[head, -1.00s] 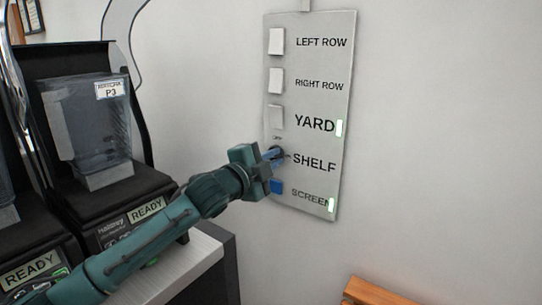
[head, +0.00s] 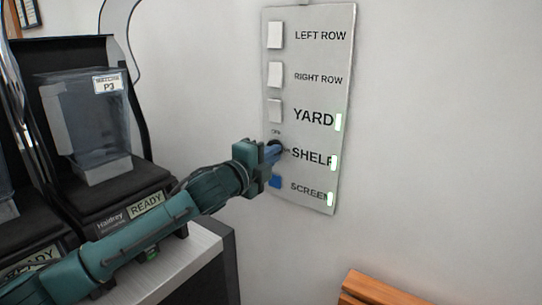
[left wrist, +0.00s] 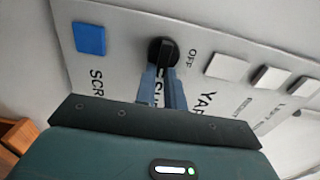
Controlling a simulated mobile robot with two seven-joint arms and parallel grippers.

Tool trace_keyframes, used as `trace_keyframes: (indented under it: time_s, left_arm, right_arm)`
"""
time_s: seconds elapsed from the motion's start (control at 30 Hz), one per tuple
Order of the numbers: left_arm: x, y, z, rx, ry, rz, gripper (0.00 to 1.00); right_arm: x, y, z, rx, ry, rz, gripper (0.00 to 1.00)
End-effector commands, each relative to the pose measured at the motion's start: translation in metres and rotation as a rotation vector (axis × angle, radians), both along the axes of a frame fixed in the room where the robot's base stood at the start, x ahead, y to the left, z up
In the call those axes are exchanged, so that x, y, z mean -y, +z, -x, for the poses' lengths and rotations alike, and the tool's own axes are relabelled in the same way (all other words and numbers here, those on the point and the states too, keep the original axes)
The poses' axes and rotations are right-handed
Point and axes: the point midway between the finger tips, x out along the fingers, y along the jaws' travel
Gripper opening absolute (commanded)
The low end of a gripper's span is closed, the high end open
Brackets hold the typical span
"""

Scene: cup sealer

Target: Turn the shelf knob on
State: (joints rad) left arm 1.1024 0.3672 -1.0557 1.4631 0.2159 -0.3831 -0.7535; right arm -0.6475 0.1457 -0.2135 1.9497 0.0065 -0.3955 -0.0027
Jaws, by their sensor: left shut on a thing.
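The wall panel (head: 325,100) carries labelled switches: LEFT ROW, RIGHT ROW, YARD, SHELF and SCREEN. The shelf knob (left wrist: 162,50) is round and black, beside the word OFF in the left wrist view; in the head view it is mostly hidden behind the gripper. My left gripper (head: 274,153) reaches in from the left and is shut on the knob. Its blue fingers also show in the left wrist view (left wrist: 163,76). A small light (head: 333,162) beside SHELF is lit. My right gripper is not in view.
White switches (head: 275,74) sit above the knob, and a blue switch (head: 275,182) is just below it. Lights beside YARD (head: 338,122) and SCREEN (head: 330,199) are lit. Black machines (head: 75,60) stand on a counter at left. A wooden thing (head: 375,290) is at bottom right.

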Motion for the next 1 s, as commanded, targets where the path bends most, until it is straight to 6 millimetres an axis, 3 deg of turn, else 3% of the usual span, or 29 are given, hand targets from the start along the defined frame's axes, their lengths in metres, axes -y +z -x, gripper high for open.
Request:
trace_keyframes:
  time_s: [0.1,0.13,0.4,0.77,1.0]
  left_arm:
    - [0.0,-0.001,0.0,0.0,0.001,-0.004,0.0]
    - [0.0,-0.001,0.0,0.0,0.001,-0.003,0.12]
    - [0.0,-0.001,0.0,0.0,0.0,-0.001,0.33]
    - [-0.006,-0.001,0.006,-0.001,0.0,0.001,0.33]
    - [-0.03,-0.003,0.039,0.001,0.0,-0.002,0.33]
  right_arm:
    - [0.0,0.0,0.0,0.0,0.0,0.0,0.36]
    - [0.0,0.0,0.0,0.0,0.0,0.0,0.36]
    - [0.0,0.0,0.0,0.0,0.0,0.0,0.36]
    - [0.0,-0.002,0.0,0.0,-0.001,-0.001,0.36]
    - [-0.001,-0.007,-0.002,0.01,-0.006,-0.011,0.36]
